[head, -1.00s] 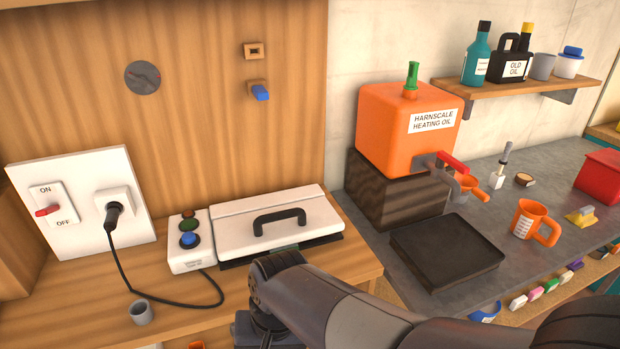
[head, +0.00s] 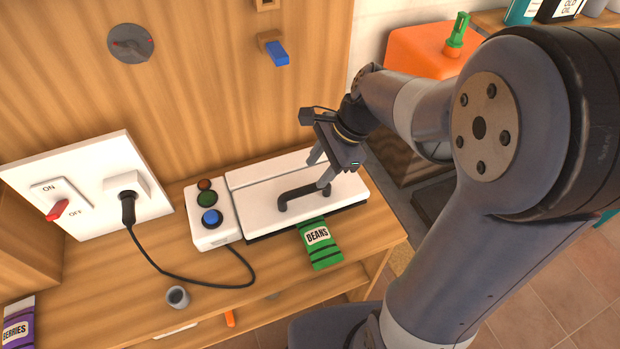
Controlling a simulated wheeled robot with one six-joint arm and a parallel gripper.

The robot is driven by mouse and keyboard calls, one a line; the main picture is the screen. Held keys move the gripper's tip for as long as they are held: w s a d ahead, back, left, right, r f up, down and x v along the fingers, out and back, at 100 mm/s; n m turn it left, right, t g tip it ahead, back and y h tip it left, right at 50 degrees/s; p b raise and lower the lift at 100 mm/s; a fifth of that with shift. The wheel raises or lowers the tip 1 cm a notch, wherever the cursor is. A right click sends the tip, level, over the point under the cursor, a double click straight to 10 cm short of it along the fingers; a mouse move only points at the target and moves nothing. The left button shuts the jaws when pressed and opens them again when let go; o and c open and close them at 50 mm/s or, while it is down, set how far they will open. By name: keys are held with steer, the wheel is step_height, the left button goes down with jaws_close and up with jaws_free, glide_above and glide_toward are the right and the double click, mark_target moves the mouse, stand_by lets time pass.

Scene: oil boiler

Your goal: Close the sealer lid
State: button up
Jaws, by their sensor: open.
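The sealer (head: 260,182) is a white box on the wooden counter, with a black handle (head: 300,193) on its lid. The lid lies low over a dark base; whether it is fully shut I cannot tell. A green BEANS bag (head: 319,243) sticks out from under the lid's front edge and lies over the counter edge side. My gripper (head: 320,174) is open and points down at the right end of the handle. Its fingers are at or just above the lid; contact is unclear.
A control box (head: 211,214) with coloured buttons stands left of the sealer, its cord running to the wall plug (head: 127,195). A purple BERRIES bag (head: 17,322) lies at far left. The orange oil tank (head: 415,50) is partly behind my arm.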

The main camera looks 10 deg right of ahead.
mark_target(304, 189)
steer(key=x, duration=0.7)
steer(key=shift+s, duration=0.1)
steer(key=shift+c, duration=0.4)
jaws_close()
